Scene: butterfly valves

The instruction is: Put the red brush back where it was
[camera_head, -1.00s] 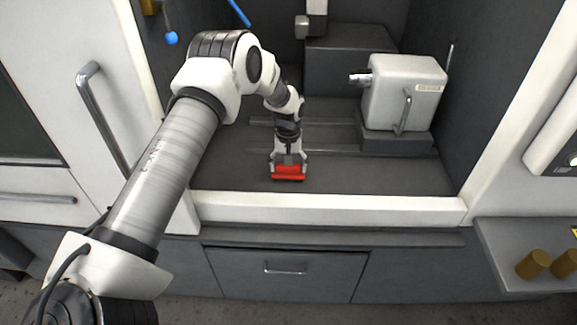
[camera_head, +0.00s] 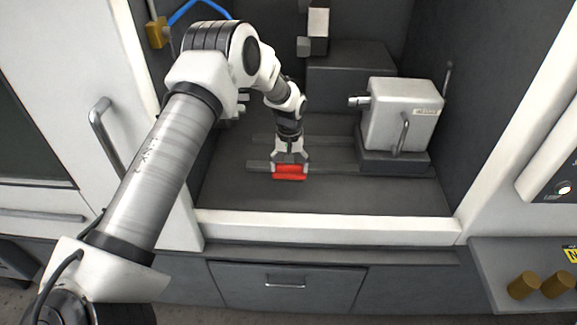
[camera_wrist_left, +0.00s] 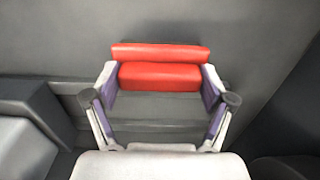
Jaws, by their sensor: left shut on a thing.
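The red brush (camera_head: 289,171) is a red block in two sections, low over the dark floor of the machine enclosure (camera_head: 330,195). My left gripper (camera_head: 290,160) is shut on it from above. In the left wrist view the brush (camera_wrist_left: 160,75) sits between the two fingers of the left gripper (camera_wrist_left: 160,95). I cannot tell whether the brush touches the floor. My right gripper does not show.
A grey-white machine unit (camera_head: 404,115) with a lever stands to the right inside the enclosure. A pale front sill (camera_head: 330,225) runs along the enclosure's edge. The floor right of the brush is clear.

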